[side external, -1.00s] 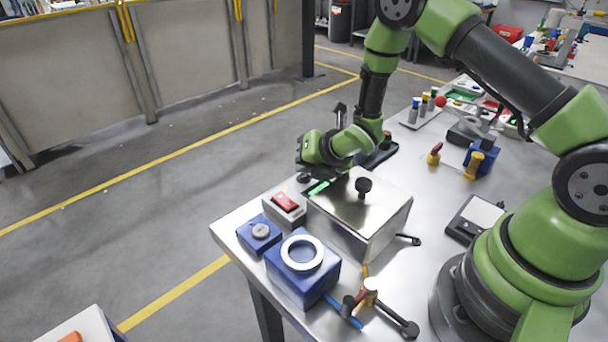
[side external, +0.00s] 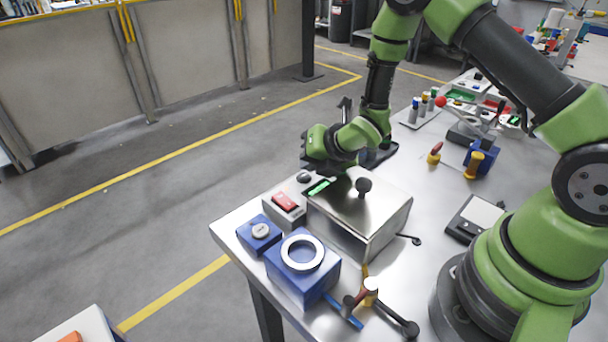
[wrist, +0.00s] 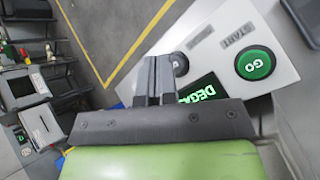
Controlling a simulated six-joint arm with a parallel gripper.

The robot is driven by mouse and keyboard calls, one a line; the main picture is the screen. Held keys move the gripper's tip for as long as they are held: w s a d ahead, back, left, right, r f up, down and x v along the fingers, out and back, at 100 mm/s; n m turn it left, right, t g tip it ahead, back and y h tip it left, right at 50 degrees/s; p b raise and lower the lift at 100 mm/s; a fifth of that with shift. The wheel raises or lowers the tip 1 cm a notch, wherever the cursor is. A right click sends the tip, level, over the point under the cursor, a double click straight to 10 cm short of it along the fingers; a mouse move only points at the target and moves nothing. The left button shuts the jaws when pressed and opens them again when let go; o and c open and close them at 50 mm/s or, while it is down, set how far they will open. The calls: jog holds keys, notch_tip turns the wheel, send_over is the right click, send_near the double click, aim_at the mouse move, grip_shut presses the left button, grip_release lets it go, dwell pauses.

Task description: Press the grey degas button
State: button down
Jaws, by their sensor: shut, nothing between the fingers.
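In the wrist view a pale control panel (wrist: 222,60) carries a small round grey button (wrist: 179,63), a large green GO button (wrist: 255,63) and a dark display with green lettering reading DEGAS (wrist: 199,92). My gripper (wrist: 158,68) is shut and empty, with its fingers just left of the grey button and partly overlapping the panel edge. Whether they touch the button cannot be told. In the side view my gripper (side external: 306,167) hangs just above the far end of the panel, close to a dark round button (side external: 304,177) and the green-lit display (side external: 319,187).
A steel box with a black-knobbed lid (side external: 385,205) stands right of the panel. A red rocker switch (side external: 284,202), a small blue box (side external: 259,239) and a blue block with a white ring (side external: 315,284) are nearer the camera. The table edge lies close on the left.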

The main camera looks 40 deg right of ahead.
aim_at(309, 176)
jog(key=shift+w+r, duration=0.1)
jog(key=shift+r, duration=2.1)
jog(key=shift+r, duration=0.1)
jog(key=s+r+m+h, duration=0.1)
jog(key=s+r+m, duration=0.2)
jog(key=r+m, duration=0.4)
jog(key=s+r+m, duration=0.4)
jog(key=r+m, duration=0.3)
jog(key=s+a+r+m+g+y, duration=0.1)
jog(key=s+a+r+m, duration=0.1)
jog(key=s+m, duration=0.6)
jog(key=s+a+r+m+y, duration=0.1)
jog(key=s+a+r+m, duration=0.1)
jog(key=s+r+m, duration=0.3)
jog(key=s+m, duration=0.4)
jog(key=m, duration=0.1)
jog(key=shift+s+g, duration=0.25)
jog(key=shift+g, duration=0.15)
